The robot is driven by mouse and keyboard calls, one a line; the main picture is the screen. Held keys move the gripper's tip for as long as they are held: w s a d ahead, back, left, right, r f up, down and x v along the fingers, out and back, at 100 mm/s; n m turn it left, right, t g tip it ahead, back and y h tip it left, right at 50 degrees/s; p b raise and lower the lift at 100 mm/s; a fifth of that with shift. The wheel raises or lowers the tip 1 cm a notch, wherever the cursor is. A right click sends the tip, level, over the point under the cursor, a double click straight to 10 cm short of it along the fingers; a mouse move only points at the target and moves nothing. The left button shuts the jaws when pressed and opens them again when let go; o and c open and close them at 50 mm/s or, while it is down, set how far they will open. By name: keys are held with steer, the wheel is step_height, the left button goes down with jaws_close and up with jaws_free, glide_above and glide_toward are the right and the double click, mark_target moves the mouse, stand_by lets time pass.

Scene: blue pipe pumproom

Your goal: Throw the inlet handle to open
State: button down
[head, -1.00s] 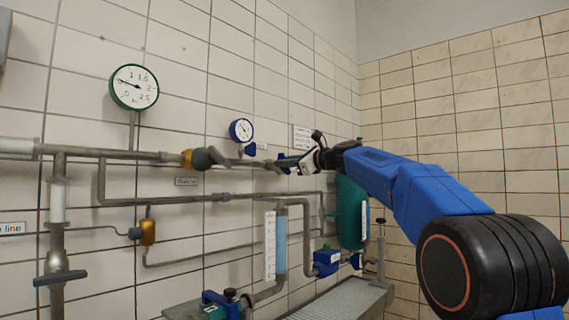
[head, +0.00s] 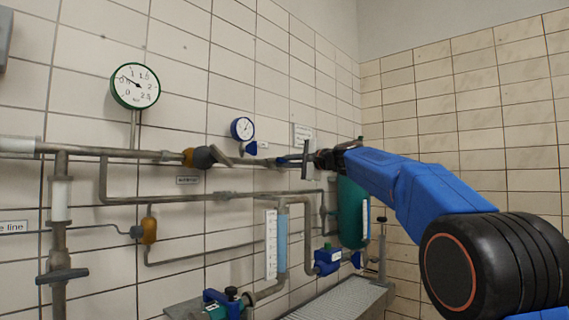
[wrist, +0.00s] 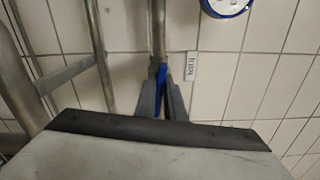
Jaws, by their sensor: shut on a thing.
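The blue inlet handle (wrist: 162,74) shows in the wrist view between my two dark fingers, at the end of a grey pipe. A small label beside it appears to read "Inlet" (wrist: 192,65). My gripper (wrist: 159,98) is shut on the handle. In the head view my gripper (head: 297,160) is at the pipe on the tiled wall, right of the small blue gauge. The wide gripper body hides the lower part of the wrist view.
A small blue gauge (head: 242,129) and a larger green-rimmed gauge (head: 135,86) are on the wall. A green tank (head: 352,212) stands below my arm. Pipes run close below.

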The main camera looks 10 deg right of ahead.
steer(key=shift+f+n, duration=0.15)
steer(key=shift+n, duration=0.85)
steer(key=c, duration=1.8)
jaws_free()
steer(key=shift+c, duration=0.2)
steer(key=shift+s, duration=0.1)
steer(key=shift+s+d, duration=0.2)
steer(key=v, duration=1.6)
steer(key=shift+s+d, duration=0.25)
steer(key=shift+s, duration=0.1)
